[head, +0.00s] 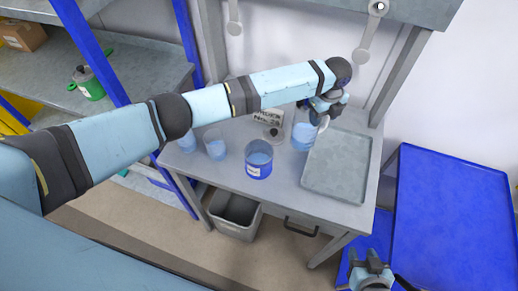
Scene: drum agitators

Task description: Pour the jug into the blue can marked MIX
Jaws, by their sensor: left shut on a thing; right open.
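My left gripper (325,112) is at the back right of the grey table, shut on a clear jug (302,138) with blue contents. The jug looks about upright; I cannot tell whether its base touches the table. A blue can (258,170) with a white label stands near the table's front edge, left of the jug and apart from it. The label is too small to read. Its open top faces up. My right gripper (371,277) is open and empty, low at the bottom right, away from the table.
A grey tray (338,168) lies right of the jug. Two clear vessels, one of them a beaker (215,149), stand left of the can. A sign (267,117) and a dark-knobbed item (274,134) are behind it. A bin (236,214) sits below; a blue platform (450,220) is at right.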

